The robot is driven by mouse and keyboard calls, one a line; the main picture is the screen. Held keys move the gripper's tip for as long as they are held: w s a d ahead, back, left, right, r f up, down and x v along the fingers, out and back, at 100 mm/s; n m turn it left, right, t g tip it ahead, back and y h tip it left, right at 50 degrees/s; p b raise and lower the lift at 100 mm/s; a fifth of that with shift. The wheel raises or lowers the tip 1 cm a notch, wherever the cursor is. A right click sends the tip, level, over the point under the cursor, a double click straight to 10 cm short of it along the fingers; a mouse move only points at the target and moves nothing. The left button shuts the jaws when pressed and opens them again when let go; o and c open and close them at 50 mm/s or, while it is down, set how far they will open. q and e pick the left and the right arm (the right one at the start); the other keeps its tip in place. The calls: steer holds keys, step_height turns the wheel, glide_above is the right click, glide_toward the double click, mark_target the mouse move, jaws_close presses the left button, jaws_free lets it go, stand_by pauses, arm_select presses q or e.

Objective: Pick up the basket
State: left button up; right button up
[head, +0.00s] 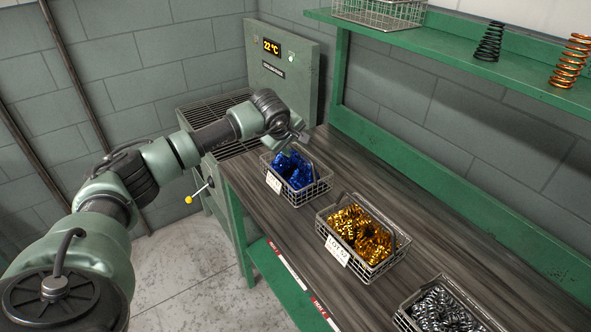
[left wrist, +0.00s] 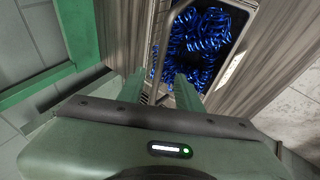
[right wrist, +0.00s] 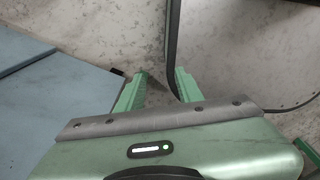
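A wire basket of blue springs (head: 296,198) stands on the dark wooden bench, with a white tag on its front. My left gripper (head: 298,138) is at its back edge, over the raised handle. In the left wrist view, the blue springs (left wrist: 205,38) fill the basket and its handle bar (left wrist: 158,52) runs down between the two spread fingers (left wrist: 160,84). I cannot tell whether a finger touches the bar. My right gripper (right wrist: 158,88) is open and empty above a pale floor; it does not show in the head view.
A basket of gold springs (head: 361,240) and one of silver springs (head: 445,312) stand along the bench (head: 400,200). A green shelf (head: 440,45) above holds a basket and two upright springs. A panel reading 22 °C (head: 285,70) stands behind the left arm.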

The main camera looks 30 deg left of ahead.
mark_target(295, 148)
arm_select(q)
steer(key=x, duration=0.3)
steer(key=shift+w+f, duration=0.15)
steer(key=shift+w, duration=0.1)
steer(key=shift+w+f, duration=0.1)
steer(key=c, duration=0.7)
jaws_close()
arm_select(e)
steer(key=shift+w+r, duration=0.55)
steer(key=shift+w, duration=0.3)
arm_select(q)
steer(key=shift+f, duration=0.1)
arm_select(e)
steer(key=shift+w+a, duration=0.1)
steer(key=shift+w, duration=0.3)
